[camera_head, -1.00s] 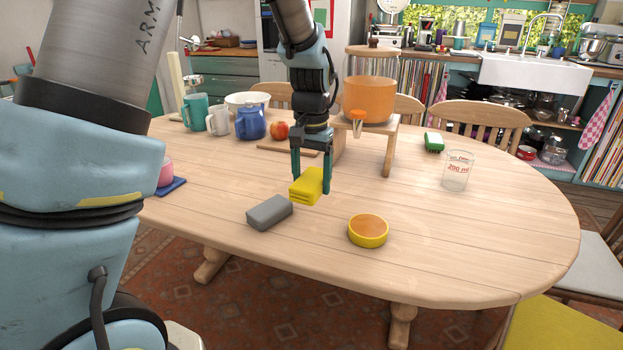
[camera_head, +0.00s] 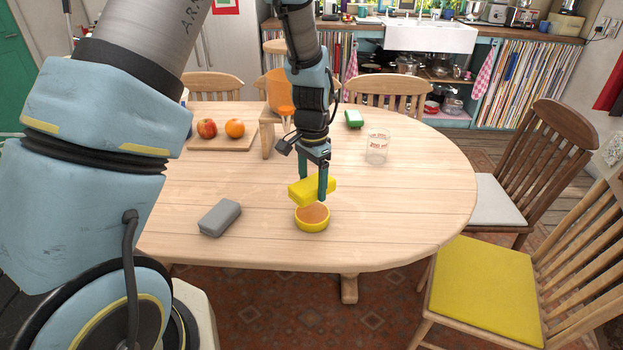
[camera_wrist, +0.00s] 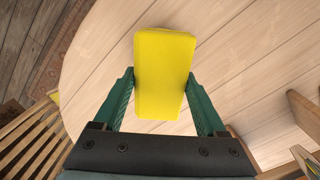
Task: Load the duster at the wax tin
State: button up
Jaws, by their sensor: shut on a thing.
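The duster is a yellow folded block (camera_head: 310,189), held between the green fingers of my gripper (camera_head: 313,185). In the wrist view the duster (camera_wrist: 163,75) fills the middle, with the fingers of my gripper (camera_wrist: 163,100) on both sides of it. The wax tin (camera_head: 312,218) is a round yellow tin with an orange-brown top, standing on the table near its front edge. The duster is just above the tin's back part in the head view; I cannot tell whether they touch. The tin is hidden in the wrist view.
A grey block (camera_head: 220,217) lies left of the tin. A glass beaker (camera_head: 377,146) and a green brush (camera_head: 354,119) stand farther back right. An orange pot (camera_head: 279,92) on a wooden stand is behind my gripper. Fruit lies on a board (camera_head: 208,145). The table's right side is clear.

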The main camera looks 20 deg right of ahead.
aim_at(312, 213)
jog(key=shift+f+b, duration=1.85)
jog(key=shift+f, duration=0.85)
jog(key=shift+a+f+b, duration=0.1)
jog(key=shift+f+b, duration=0.2)
jog(key=shift+f, duration=0.25)
jog(key=shift+r+p, duration=2.7)
jog(key=shift+r, duration=0.9)
jog(key=shift+f, duration=0.1)
